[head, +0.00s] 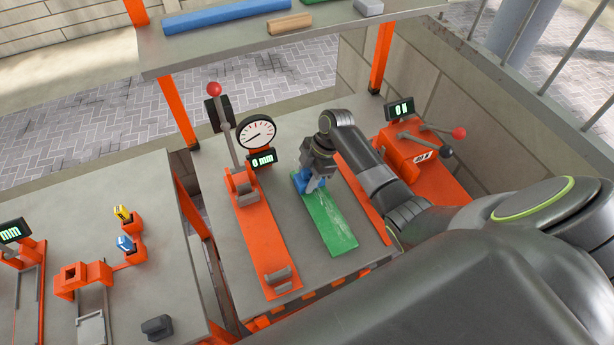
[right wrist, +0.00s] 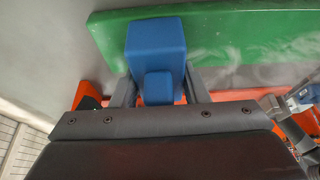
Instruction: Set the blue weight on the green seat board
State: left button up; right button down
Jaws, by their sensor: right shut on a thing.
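The green seat board (head: 328,222) lies lengthwise on the grey bench top, its surface scuffed with pale streaks. The blue weight (head: 300,183) is at the board's far end. My right gripper (head: 311,182) is shut on it, pointing down. In the right wrist view the blue weight (right wrist: 156,42) sits between the two fingers, with a smaller blue block part nearer the palm. The green board (right wrist: 225,38) shows behind it there. I cannot tell whether the weight's underside touches the board. My left gripper is not in view.
A dial gauge (head: 257,133) and an orange lever stand (head: 258,230) are left of the board. An orange device with a red-knobbed lever (head: 415,160) stands to the right. A shelf (head: 220,48) holding coloured boards is behind. Another bench with orange fixtures (head: 85,278) is at left.

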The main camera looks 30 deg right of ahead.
jog(key=shift+s+f, duration=0.15)
jog(key=shift+f, duration=0.05)
jog(key=c, duration=0.7)
grip_release()
jog(key=shift+c, duration=0.2)
jog(key=shift+o, duration=0.7)
jog(key=shift+s+f, duration=0.15)
jog(key=shift+f, duration=0.05)
jog(key=shift+o, duration=1.2)
jog(key=shift+r, duration=0.15)
